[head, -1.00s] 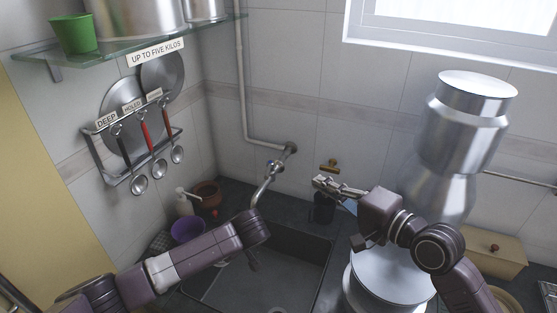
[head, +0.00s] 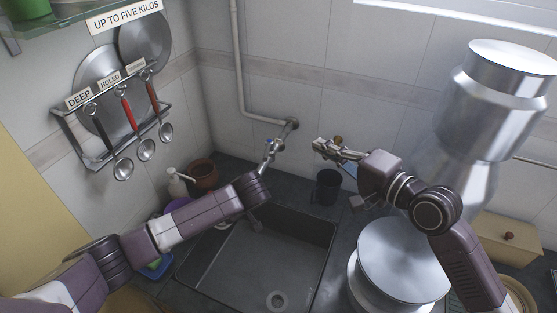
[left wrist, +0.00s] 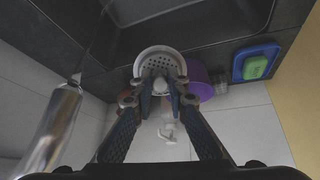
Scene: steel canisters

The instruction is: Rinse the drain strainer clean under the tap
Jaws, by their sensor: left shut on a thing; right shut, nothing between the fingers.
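The drain strainer (left wrist: 158,66) is a pale round cup with holes in its base. My left gripper (left wrist: 160,88) is shut on it in the left wrist view, over the dark sink (head: 235,266) near its edge. In the head view my left arm hides the strainer. The metal tap (head: 272,150) comes from the wall pipe; its spout (left wrist: 58,125) is left of the strainer in the left wrist view, apart from it. A faint thin line leaves the spout's tip; I cannot tell if it is water. My right gripper (head: 320,147) is shut and empty, near the wall right of the tap.
A purple cup (left wrist: 199,86) and a blue dish with a green sponge (left wrist: 256,66) sit by the sink. A black cup (head: 327,188) stands behind it. Large steel canisters (head: 404,262) crowd the right. Ladles (head: 123,168) hang at left.

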